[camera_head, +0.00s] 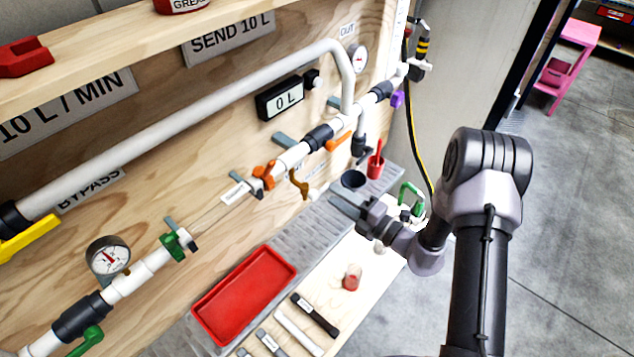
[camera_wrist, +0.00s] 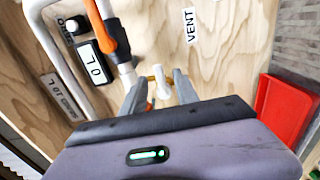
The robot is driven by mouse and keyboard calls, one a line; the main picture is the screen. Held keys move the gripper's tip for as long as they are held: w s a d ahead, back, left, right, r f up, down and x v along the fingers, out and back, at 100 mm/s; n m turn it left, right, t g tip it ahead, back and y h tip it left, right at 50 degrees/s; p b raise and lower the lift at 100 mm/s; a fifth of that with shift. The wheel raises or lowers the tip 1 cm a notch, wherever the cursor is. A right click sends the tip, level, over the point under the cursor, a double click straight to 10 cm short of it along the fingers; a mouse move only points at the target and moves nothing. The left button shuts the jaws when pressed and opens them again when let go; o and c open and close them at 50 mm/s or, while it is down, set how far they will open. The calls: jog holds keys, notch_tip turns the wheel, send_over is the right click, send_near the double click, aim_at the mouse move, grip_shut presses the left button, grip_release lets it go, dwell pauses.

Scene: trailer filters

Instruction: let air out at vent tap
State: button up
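The vent tap is a small brass-coloured lever (camera_head: 299,184) with a white spout, below the pipe on the wooden panel. In the wrist view its white part (camera_wrist: 162,80) shows between my fingers, with a bit of brass at its left. My gripper (camera_wrist: 160,92) is open, one finger on each side of the tap in that picture. I cannot tell whether either finger touches it. In the head view my gripper (camera_head: 338,196) is to the right of the tap, pointing toward the panel. A VENT label (camera_wrist: 190,26) is on the panel.
A black 0 L display (camera_head: 285,98) and an orange lever (camera_head: 338,142) are above the tap. A red tray (camera_head: 243,297) lies on the ledge, with tools and a reddish cup (camera_head: 351,277) nearby.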

aim_at(323, 187)
jog(key=x, duration=0.7)
jog(key=shift+w+a+b, duration=0.25)
jog(key=shift+a+b, duration=0.1)
jog(key=shift+b, duration=0.05)
grip_shut()
